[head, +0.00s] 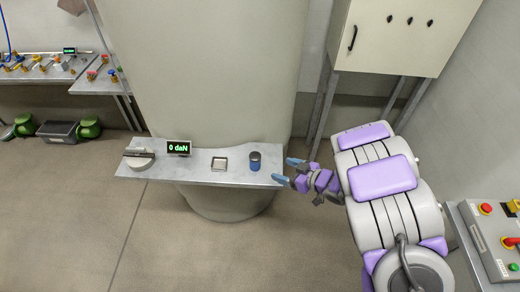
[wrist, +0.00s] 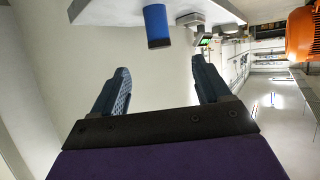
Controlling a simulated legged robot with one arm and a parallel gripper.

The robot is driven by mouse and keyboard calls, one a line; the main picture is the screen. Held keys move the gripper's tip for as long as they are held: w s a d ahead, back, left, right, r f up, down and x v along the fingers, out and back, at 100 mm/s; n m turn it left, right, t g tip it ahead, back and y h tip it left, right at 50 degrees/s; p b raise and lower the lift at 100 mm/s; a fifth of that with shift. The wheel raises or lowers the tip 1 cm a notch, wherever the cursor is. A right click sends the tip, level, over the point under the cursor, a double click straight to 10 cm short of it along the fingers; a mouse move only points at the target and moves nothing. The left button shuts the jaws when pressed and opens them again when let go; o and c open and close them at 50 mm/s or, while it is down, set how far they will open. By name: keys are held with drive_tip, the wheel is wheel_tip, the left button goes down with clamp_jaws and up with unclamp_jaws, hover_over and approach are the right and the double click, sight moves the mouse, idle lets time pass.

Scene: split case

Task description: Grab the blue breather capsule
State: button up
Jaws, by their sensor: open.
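The blue breather capsule (head: 254,161) is a small cylinder with a dark top, standing upright near the right end of the grey shelf (head: 200,176) in the head view. In the wrist view the capsule (wrist: 157,26) hangs in the upper middle, as that picture is upside down. My gripper (head: 287,170) is open and empty, just right of the capsule at the shelf's right end. In the wrist view its two fingers (wrist: 158,88) are spread wide, with the capsule beyond them and between their lines. Nothing hides the capsule.
On the shelf stand a square metal piece (head: 219,163), a green "0 daN" display (head: 179,148) and a round metal part (head: 139,158) at the left. A pale column rises behind the shelf. A cabinet (head: 393,32) hangs upper right; a button panel (head: 492,240) is lower right.

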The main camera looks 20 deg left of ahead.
sight(258, 162)
drive_tip(key=b+x, duration=0.1)
drive_tip(key=x, duration=0.7)
drive_tip(key=b+x, duration=0.1)
drive_tip(key=x, duration=0.3)
drive_tip(key=shift+s+a+b, duration=0.2)
drive_tip(key=shift+a+b, duration=0.1)
drive_tip(key=shift+a, duration=0.05)
drive_tip(key=shift+w+d+r+y, duration=0.2)
drive_tip(key=shift+d+y, duration=0.1)
drive_tip(key=shift+d, duration=0.35)
drive_tip(key=shift+w, duration=0.15)
drive_tip(key=b+x, duration=0.1)
drive_tip(key=x, duration=0.4)
drive_tip(key=shift+a+b, duration=0.35)
drive_tip(key=shift+a, duration=0.2)
drive_tip(key=shift+d, duration=0.55)
drive_tip(key=shift+c, duration=1.3)
drive_tip(key=shift+d+r, duration=0.1)
drive_tip(key=shift+d, duration=0.15)
drive_tip(key=shift+c, duration=1.4)
drive_tip(key=shift+a, duration=0.45)
drive_tip(key=c, duration=0.5)
